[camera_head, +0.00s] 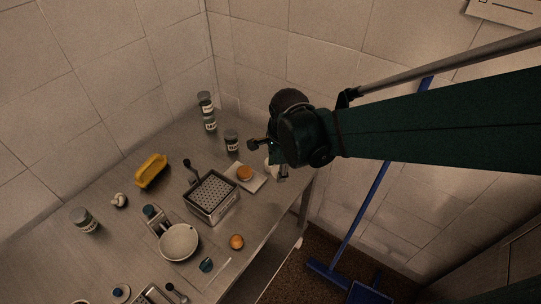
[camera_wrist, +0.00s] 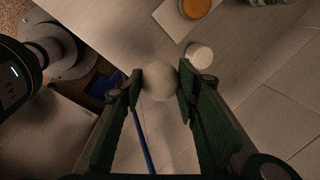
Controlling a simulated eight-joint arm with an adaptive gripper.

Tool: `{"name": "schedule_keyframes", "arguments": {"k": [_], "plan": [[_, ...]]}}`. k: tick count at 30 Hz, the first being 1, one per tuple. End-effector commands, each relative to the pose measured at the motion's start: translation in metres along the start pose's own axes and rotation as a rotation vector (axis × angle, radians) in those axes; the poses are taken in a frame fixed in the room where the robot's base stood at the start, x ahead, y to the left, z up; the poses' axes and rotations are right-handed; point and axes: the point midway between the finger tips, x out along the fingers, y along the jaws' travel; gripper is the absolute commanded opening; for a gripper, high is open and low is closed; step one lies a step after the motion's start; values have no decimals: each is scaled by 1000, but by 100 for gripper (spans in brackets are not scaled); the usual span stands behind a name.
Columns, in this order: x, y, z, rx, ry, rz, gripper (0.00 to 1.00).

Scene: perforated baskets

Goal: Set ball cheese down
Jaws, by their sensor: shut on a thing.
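The pale ball cheese (camera_wrist: 159,82) sits between the fingertips of my gripper (camera_wrist: 160,88) in the wrist view. My gripper is shut on it, with a green finger on either side. In the head view my gripper (camera_head: 274,164) is by the right end of the metal table (camera_head: 268,214), and my wrist covers much of it. A whitish patch shows beside the gripper there; I cannot tell if it is the ball cheese. The gap between the ball cheese and the table is hard to judge.
A white board (camera_head: 258,184) with an orange round (camera_head: 244,172) lies close by. A small white round item (camera_wrist: 199,55) is near the ball. A perforated basket (camera_head: 212,196), a pale bowl (camera_head: 179,242) and a yellow tray (camera_head: 151,171) stand farther left. Blue-handled tools (camera_head: 362,213) are off the table.

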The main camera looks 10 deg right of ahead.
Motion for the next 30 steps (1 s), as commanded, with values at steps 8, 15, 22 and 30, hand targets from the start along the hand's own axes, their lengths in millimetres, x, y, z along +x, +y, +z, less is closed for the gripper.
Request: {"name": "schedule_keyframes", "arguments": {"k": [8, 15, 22, 30], "plan": [[0, 1, -1, 0, 0, 0, 19], [6, 2, -1, 0, 0, 0, 19], [31, 8, -1, -1, 0, 0, 19], [55, 14, -1, -1, 0, 0, 19]]}}
